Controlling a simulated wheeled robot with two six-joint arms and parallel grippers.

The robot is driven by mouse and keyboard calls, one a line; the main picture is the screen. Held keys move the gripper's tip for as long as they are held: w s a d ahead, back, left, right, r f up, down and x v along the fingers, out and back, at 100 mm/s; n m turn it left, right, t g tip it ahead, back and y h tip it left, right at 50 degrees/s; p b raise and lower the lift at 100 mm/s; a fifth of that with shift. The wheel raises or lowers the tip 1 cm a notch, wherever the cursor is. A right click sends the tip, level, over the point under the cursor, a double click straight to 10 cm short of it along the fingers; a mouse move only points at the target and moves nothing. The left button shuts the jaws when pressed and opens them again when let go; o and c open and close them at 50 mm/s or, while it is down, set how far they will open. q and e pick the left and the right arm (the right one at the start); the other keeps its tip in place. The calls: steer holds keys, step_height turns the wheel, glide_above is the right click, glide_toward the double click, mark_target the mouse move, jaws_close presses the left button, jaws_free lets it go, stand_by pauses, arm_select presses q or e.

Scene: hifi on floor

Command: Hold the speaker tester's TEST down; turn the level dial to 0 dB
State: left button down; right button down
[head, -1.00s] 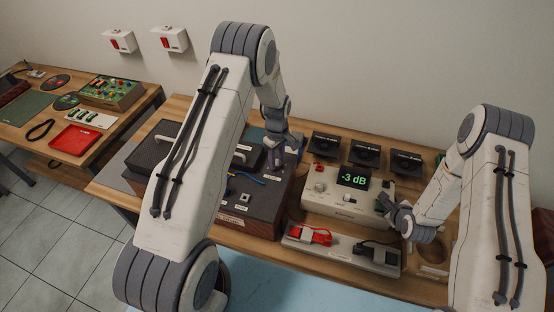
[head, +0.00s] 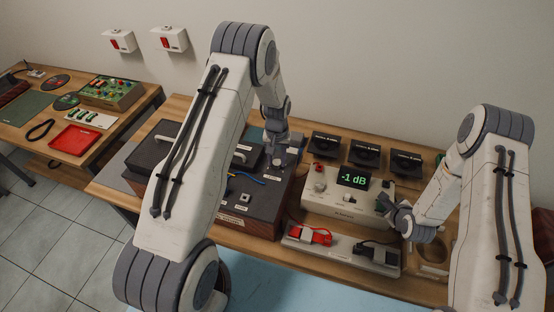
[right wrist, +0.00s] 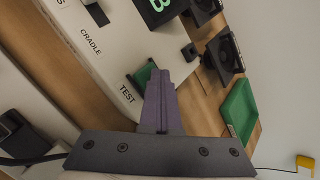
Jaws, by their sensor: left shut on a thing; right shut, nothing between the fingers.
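The speaker tester (head: 330,205) is a cream box whose dark display (head: 352,178) reads -1 dB in green. My left gripper (head: 284,153) is shut at a small grey knob-like part, apparently the level dial, by the right edge of the dark case; its fingers largely hide that part. My right gripper (head: 386,204) is at the tester's right end. In the right wrist view its closed fingers (right wrist: 158,75) are at the green TEST key (right wrist: 142,76), beside the printed TEST label; they partly cover the key, and I cannot tell how far it is down.
Several black speakers (head: 364,153) stand behind the tester. A grey tray (head: 340,250) with a red and a black clamp-like item lies in front. The dark case (head: 245,208) fills the bench on the left. A green tray (right wrist: 240,108) is beyond the right gripper.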

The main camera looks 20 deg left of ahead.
mark_target(277, 162)
arm_select(q)
steer(key=m, duration=0.4)
steer(key=shift+m, duration=0.4)
stand_by(0.4)
steer(key=shift+c, duration=2.4)
jaws_free()
step_height(277, 162, up, 12)
